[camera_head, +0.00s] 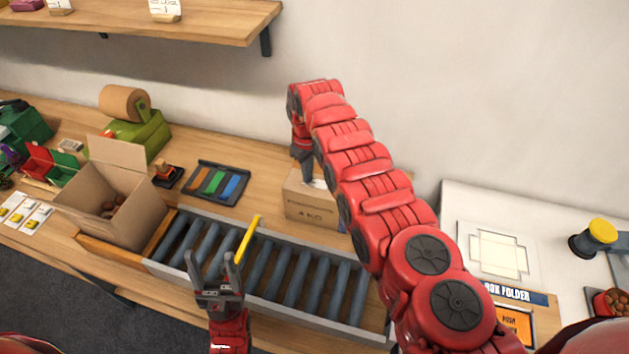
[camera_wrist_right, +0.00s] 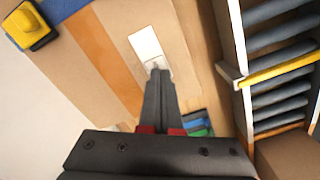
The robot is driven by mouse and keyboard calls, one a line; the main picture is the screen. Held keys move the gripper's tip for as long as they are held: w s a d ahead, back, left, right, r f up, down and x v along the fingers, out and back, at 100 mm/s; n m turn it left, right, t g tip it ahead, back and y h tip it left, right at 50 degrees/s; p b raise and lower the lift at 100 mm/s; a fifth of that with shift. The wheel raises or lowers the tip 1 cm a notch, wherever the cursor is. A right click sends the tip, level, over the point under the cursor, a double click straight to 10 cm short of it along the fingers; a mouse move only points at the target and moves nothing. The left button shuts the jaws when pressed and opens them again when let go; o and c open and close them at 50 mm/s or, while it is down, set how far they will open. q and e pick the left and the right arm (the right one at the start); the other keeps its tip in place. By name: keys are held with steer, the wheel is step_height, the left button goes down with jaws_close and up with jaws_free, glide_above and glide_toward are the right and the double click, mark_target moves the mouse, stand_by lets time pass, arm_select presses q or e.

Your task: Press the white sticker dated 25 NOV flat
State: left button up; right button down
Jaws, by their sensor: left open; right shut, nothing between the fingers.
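A closed cardboard box (camera_head: 310,207) marked 4 KG stands behind the roller conveyor. In the right wrist view, its top (camera_wrist_right: 190,50) carries an orange tape strip (camera_wrist_right: 100,55) and a white sticker (camera_wrist_right: 146,43) beside the strip. The sticker's date is too small to read. My right gripper (camera_head: 307,180) points down at the box top. Its shut fingertips (camera_wrist_right: 158,74) are at the sticker's near end, covering part of it; I cannot tell whether they touch. My left gripper (camera_head: 213,258) is open and empty in front of the conveyor.
The roller conveyor (camera_head: 290,325) has a yellow bar (camera_head: 248,242) across it. An open carton (camera_head: 140,217) with chestnuts stands at its left. A dark tray (camera_head: 216,183) with coloured strips lies behind. My right arm hides the bench right of the box.

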step_height(320, 180, up, 2)
steer(key=shift+r+p, duration=0.25)
steer(key=shift+p, duration=0.55)
steer(key=shift+r+p, duration=0.55)
steer(key=shift+r, duration=1.55)
